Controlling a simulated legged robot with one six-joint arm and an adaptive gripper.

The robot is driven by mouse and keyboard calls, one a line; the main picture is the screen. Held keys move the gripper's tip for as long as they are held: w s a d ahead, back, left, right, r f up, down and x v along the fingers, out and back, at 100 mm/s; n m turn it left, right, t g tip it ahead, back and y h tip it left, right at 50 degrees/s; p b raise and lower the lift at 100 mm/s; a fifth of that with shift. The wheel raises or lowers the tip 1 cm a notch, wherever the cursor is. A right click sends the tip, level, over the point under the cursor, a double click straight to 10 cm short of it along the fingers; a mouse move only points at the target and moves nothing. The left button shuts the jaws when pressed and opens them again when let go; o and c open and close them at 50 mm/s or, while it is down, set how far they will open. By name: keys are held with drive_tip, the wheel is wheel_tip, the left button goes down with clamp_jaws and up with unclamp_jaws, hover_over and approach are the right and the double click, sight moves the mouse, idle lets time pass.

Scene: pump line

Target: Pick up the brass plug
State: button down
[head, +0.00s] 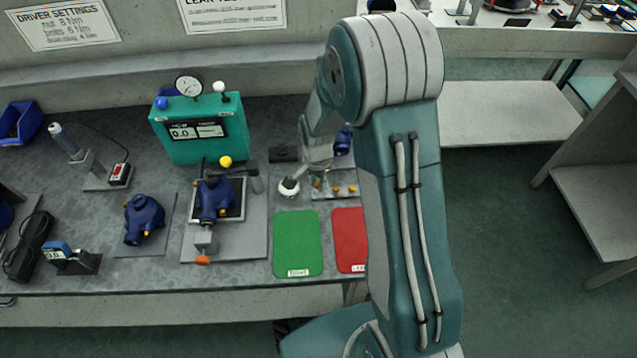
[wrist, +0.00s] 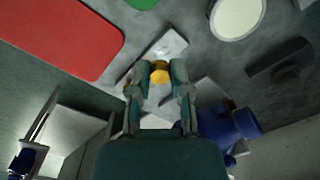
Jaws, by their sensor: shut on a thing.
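In the wrist view a brass plug (wrist: 160,72) sits between the two fingertips of my gripper (wrist: 158,78), which is shut on it. A pale metal plate (wrist: 172,46) lies just beyond and below the plug. I cannot tell whether the plug is clear of the plate. In the head view my gripper (head: 318,177) is low over the bench, at the left end of the small plate, and largely hides the plug it holds. Other brass plugs (head: 336,190) stand on that plate to its right.
A green mat (head: 297,244) and a red mat (head: 348,238) lie in front of the plate. A white-topped round thing (head: 289,187) stands close left. A blue pump body (wrist: 228,122) is close by. A clamped blue pump (head: 214,198) and a green tester (head: 200,128) stand farther left.

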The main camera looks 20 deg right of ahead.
drive_tip(key=s+a+r, duration=0.5)
drive_tip(key=s+r, duration=0.2)
drive_tip(key=s, duration=0.3)
drive_tip(key=shift+s+r, duration=0.2)
drive_tip(key=shift+s, duration=0.15)
drive_tip(key=shift+a, duration=0.1)
